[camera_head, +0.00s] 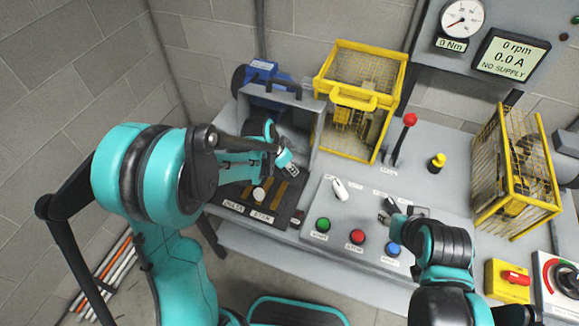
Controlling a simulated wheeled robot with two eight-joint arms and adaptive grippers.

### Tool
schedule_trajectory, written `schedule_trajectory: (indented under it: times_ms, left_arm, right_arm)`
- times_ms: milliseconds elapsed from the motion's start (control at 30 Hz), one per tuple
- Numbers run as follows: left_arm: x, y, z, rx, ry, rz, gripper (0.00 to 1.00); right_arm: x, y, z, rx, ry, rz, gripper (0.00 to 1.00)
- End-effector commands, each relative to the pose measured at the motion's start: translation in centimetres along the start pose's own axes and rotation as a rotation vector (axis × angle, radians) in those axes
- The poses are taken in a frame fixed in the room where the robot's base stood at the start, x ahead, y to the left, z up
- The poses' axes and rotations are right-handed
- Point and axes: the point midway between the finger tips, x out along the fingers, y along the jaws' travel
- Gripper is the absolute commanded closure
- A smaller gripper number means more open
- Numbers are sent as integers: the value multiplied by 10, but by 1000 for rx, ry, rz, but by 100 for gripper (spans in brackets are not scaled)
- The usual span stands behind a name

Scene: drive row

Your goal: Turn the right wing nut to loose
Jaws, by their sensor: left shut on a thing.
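My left gripper (290,168) reaches in from the left to the open front of a grey guard housing (309,103). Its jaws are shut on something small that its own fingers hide. I cannot make out either wing nut, so I cannot tell whether the held thing is the right one. My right gripper (388,210) is low over the grey control panel, at the right of the white-handled switch. Its dark fingertips are too small to tell whether they are open or shut.
A dark labelled tool board (236,207) lies below my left gripper. The panel carries green (322,225), red (358,237) and blue (393,249) buttons and a white switch (339,189). A yellow cage (362,97) and a red-knobbed lever (409,121) stand behind.

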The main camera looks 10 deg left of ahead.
Motion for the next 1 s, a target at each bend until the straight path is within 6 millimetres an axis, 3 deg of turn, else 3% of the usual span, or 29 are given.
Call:
schedule_trajectory:
  times_ms: [367, 1000]
  left_arm:
    - [1, 2, 0, -184, 0, -77, 100]
    - [2, 6, -2, -740, -1, -308, 100]
  right_arm:
    - [2, 0, 1, 0, 0, 0, 60]
    - [6, 0, 4, 0, 0, 0, 60]
